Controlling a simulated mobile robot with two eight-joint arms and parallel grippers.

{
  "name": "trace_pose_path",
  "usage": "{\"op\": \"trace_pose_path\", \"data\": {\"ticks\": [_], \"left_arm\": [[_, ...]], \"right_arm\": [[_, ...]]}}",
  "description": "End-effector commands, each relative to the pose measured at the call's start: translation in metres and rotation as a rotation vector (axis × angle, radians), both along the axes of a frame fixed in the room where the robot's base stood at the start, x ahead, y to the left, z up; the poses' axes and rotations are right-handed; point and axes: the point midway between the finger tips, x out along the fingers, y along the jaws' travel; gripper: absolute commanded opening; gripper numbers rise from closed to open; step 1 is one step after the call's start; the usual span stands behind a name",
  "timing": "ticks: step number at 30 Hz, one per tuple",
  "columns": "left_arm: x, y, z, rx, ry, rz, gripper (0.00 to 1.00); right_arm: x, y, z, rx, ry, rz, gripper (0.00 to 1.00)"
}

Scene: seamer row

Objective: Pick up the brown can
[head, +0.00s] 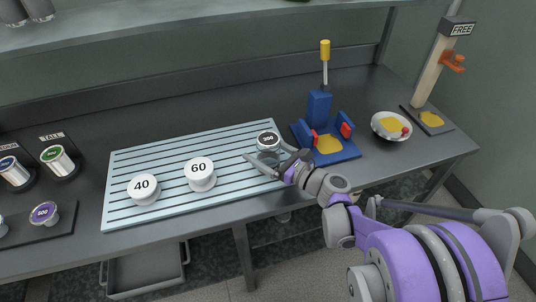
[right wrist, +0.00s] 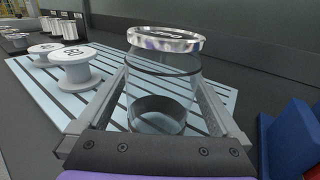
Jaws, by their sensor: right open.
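In the right wrist view the can (right wrist: 163,75) looks clear and shiny, with a bright rim and a dark band low down. My right gripper (head: 264,153) is open, with one finger on each side of the can. In the right wrist view its fingers (right wrist: 162,103) flank the can, with small gaps seeming to show. My left gripper is not in view.
White spools marked 40 (head: 143,190) and 60 (head: 200,175) stand on the same rack. A blue fixture (head: 322,140) with a yellow-handled tool is close on the right, then a bowl (head: 391,126). More cans (head: 57,160) are at the left.

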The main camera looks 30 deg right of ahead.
Motion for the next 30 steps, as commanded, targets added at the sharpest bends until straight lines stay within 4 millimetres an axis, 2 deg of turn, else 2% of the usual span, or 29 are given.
{"op": "trace_pose_path", "data": {"ticks": [3,10,22,30], "left_arm": [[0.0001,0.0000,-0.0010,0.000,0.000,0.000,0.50],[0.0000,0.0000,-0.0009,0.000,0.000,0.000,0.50],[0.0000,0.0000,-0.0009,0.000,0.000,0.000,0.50],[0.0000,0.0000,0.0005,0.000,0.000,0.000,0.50]], "right_arm": [[0.0088,0.0034,-0.0001,0.000,0.000,0.000,1.00],[0.0093,0.0033,0.0002,-0.001,0.000,-0.001,1.00],[0.0089,0.0033,0.0001,-0.001,0.001,-0.001,0.28],[0.0088,0.0034,0.0029,-0.001,0.000,-0.001,0.26]]}}
